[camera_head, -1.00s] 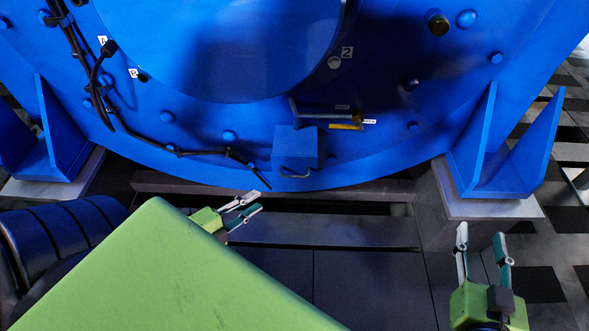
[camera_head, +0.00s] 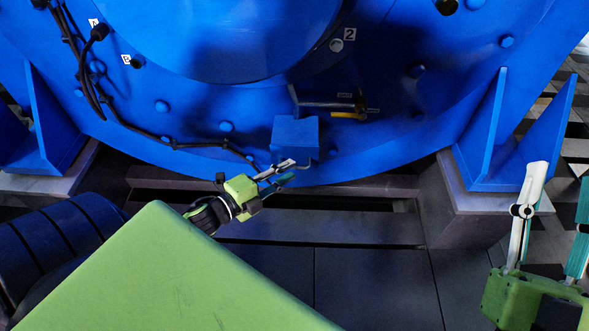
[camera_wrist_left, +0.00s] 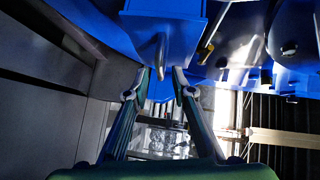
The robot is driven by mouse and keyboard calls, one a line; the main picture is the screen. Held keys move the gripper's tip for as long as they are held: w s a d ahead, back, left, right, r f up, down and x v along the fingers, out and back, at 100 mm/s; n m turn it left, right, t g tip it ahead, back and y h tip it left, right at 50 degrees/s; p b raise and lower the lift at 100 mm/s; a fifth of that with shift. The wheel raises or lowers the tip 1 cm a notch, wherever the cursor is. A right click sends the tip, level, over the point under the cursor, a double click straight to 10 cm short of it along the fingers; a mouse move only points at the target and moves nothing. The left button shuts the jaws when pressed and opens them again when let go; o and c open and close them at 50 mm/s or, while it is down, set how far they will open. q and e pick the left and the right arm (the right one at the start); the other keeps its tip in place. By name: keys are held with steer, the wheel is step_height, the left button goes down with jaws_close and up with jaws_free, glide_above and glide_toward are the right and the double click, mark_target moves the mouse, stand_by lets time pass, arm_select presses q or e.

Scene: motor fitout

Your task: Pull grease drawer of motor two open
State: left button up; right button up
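The motor (camera_head: 180,110) is a large blue round housing with a "2" label. A small blue box, the grease drawer (camera_head: 296,135), sticks out low on its front; it also shows at the top of the left wrist view (camera_wrist_left: 165,32). Its curved grey handle (camera_wrist_left: 160,52) hangs from the box in the left wrist view, just beyond and above the fingertips. My left gripper (camera_head: 287,172) is at the box's lower front edge, fingers apart on either side of the handle's line (camera_wrist_left: 162,76). Contact cannot be told. My right gripper (camera_head: 562,172) is open and empty at the far right.
A grey lever with a yellow part (camera_head: 345,110) sits above the drawer. A black cable (camera_head: 130,125) runs along the motor's left. Blue feet (camera_head: 490,140) stand on stone blocks (camera_head: 455,205). Dark floor (camera_head: 365,285) lies free in front.

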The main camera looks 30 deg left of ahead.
mark_target(294, 168)
arm_select(q)
steer(key=shift+b+x, duration=0.3)
steer(key=shift+x, duration=1.4)
arm_select(e)
steer(key=shift+s+d+r+t+y, duration=0.15)
steer(key=shift+s+r+t+y, duration=0.15)
steer(key=shift+s+r+t, duration=0.45)
steer(key=shift+s+d+r+t+y, duration=0.1)
steer(key=shift+s+r+t+y, duration=0.3)
steer(key=shift+s+r, duration=0.6)
arm_select(q)
jaws_close()
arm_select(e)
steer(key=shift+w, duration=0.1)
